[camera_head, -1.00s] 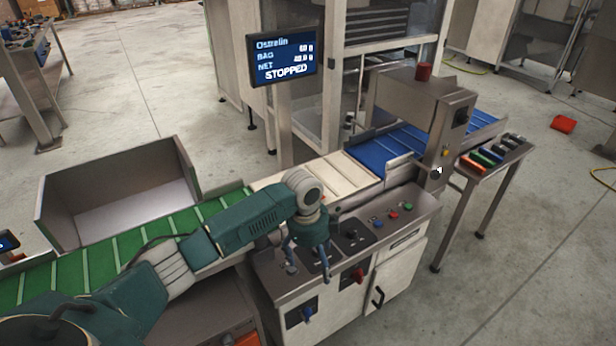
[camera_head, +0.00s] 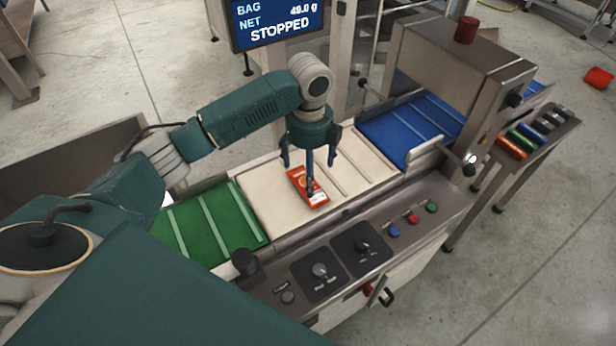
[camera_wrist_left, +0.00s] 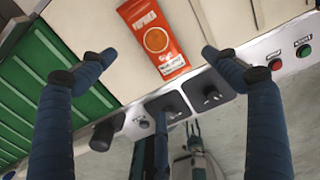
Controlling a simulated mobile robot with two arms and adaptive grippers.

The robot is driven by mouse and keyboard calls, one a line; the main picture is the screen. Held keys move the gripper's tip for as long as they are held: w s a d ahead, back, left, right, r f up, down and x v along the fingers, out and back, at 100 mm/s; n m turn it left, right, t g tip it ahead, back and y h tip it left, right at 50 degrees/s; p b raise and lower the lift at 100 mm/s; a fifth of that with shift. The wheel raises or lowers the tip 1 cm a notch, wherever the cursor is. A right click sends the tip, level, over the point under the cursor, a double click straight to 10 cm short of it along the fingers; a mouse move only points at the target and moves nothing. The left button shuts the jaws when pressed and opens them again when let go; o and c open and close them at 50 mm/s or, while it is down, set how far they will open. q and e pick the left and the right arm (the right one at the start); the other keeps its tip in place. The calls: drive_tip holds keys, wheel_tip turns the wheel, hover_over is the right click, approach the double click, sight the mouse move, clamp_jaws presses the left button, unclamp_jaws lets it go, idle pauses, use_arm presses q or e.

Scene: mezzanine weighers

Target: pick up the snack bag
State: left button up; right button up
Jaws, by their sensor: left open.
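The snack bag (camera_head: 308,187) is a small orange-red packet with a white end, lying flat on the cream section of the conveyor (camera_head: 265,188). In the left wrist view the snack bag (camera_wrist_left: 153,40) lies between the fingers, toward the top of the picture. My left gripper (camera_head: 312,180) hangs over the bag with its fingers pointing down. It is open, and its fingers (camera_wrist_left: 155,55) stand apart on either side of the bag. In the head view the fingers hide part of the bag. My right gripper is not in view.
A green belt (camera_head: 212,225) lies left of the cream section and a blue belt (camera_head: 410,130) right of it. A steel housing (camera_head: 465,70) stands over the blue belt. A control panel with knobs (camera_head: 320,270) runs along the front. The display (camera_head: 278,20) reads STOPPED.

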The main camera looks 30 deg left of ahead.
use_arm(q)
wheel_tip(320, 180, down, 3)
drive_tip(key=shift+s+r, duration=0.15)
drive_tip(key=shift+r, duration=0.05)
drive_tip(key=shift+f, duration=0.3)
drive_tip(key=f, duration=0.1)
drive_tip(key=f+p, duration=0.1)
drive_tip(key=f, duration=0.2)
drive_tip(key=shift+a+f, duration=0.1)
drive_tip(key=shift+a, duration=0.15)
drive_tip(key=shift+w+f, duration=0.2)
drive_tip(key=shift+f, duration=0.45)
drive_tip(key=shift+c, duration=1.3)
drive_tip(key=c, duration=1)
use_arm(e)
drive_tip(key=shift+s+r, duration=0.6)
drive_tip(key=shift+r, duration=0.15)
